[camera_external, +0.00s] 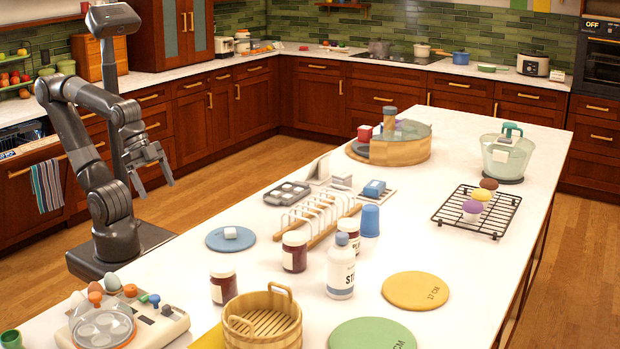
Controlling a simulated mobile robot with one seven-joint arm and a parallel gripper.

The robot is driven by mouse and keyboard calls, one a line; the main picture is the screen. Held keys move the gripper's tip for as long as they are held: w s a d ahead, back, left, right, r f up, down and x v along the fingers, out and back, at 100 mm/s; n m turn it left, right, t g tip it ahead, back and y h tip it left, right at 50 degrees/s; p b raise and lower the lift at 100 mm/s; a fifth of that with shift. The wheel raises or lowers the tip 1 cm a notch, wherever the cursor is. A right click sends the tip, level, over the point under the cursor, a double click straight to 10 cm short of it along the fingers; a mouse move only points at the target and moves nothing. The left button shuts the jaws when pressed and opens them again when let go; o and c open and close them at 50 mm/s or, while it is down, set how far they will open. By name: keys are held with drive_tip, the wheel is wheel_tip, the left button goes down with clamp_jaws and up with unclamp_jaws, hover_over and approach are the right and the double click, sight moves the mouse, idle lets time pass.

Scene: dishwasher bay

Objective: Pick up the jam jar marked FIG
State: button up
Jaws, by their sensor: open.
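Three jars with dark red contents and pale lids stand on the white island counter. One jar (294,254) is near the middle, beside the wire rack. A second jar (223,289) stands nearer the camera, left of the wooden basket. A third jar (349,229) is partly hidden behind a white bottle. The writing on the jars is too small to read, so I cannot tell which is marked FIG. My gripper (157,189) is open and empty. It is off the counter's left side, well apart from all the jars.
The white bottle (341,268) with a blue cap stands close to the middle jar. The wire rack (320,216) is behind it. A wooden basket (262,325), a blue round mat (230,239) and an egg cooker (150,326) are nearby. The counter (430,245) has clear room at right.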

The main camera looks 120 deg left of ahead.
drive_tip(key=w+a+r+n, duration=0.2)
drive_tip(key=w+n, duration=0.7)
drive_tip(key=w, duration=0.1)
drive_tip(key=n+g+h, duration=0.1)
drive_tip(key=n+h, duration=0.1)
drive_tip(key=n, duration=2)
approach(295, 248)
drive_tip(key=s+a+f, duration=0.1)
drive_tip(key=s+a, duration=0.1)
drive_tip(key=shift+n, duration=0.3)
drive_tip(key=x, duration=1.1)
drive_tip(key=shift+s+a, duration=0.1)
drive_tip(key=shift+a, duration=0.2)
drive_tip(key=shift+c, duration=0.6)
drive_tip(key=c, duration=1.3)
